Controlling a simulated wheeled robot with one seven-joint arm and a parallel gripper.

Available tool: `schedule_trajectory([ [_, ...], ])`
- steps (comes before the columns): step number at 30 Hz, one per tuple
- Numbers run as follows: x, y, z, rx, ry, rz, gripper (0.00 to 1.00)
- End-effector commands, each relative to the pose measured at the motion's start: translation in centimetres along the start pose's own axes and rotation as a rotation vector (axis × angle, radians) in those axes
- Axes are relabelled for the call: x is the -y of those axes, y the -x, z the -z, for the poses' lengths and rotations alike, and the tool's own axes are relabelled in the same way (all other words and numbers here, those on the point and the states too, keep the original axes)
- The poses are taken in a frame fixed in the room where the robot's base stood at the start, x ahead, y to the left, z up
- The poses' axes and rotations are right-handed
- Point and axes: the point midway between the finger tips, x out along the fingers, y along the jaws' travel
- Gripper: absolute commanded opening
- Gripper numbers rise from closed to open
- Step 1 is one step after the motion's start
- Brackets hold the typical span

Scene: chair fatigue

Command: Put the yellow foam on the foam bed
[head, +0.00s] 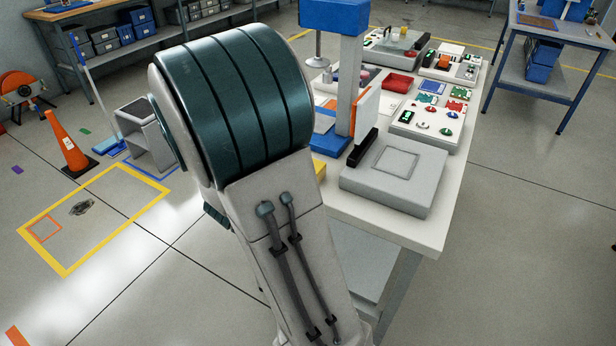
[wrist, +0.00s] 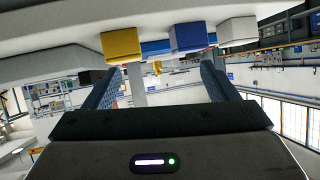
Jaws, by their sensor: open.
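In the wrist view, which looks upside down, a yellow block (wrist: 121,46), likely the yellow foam, is near the top edge beside a dark blue block (wrist: 188,37) and a pale grey block (wrist: 238,31). My gripper (wrist: 161,68) is open, with nothing between its fingers, and apart from the blocks. In the head view a small piece of yellow (head: 319,168) shows at the table's left edge, mostly hidden by my arm, which also hides my gripper. A grey slab (head: 420,196) with a square outline lies at the near table end; I cannot tell whether it is the foam bed.
The white table (head: 428,235) carries a blue-topped column (head: 346,75), a white control panel (head: 432,122) and a red box (head: 397,81). An orange cone (head: 66,146) and a grey box stand on the left floor. Floor right of the table is clear.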

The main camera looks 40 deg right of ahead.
Motion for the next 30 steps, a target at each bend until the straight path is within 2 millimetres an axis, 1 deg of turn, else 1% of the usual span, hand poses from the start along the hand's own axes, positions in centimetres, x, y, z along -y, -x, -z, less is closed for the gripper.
schedule_trajectory([
  [1,-1.0,-0.5,-0.1,-0.038,0.008,-0.055,0.8],
  [3,-2.3,-0.8,0.2,-0.084,0.012,-0.121,0.8],
  [6,-3.3,-1.0,0.5,-0.123,0.019,-0.176,0.8],
  [8,-3.7,-1.4,0.7,-0.135,0.02,-0.192,0.8],
  [10,-4.1,-2.4,0.8,-0.139,0.02,-0.201,0.8],
  [18,-5.1,-7.4,1.6,-0.138,0.02,-0.199,0.8],
  [21,-5.3,-8.6,1.8,-0.137,0.02,-0.196,0.8],
  [26,-5.5,-9.5,2.0,-0.137,0.02,-0.194,0.8],
  [30,-6.2,-11.2,2.4,-0.137,0.019,-0.197,0.8],
])
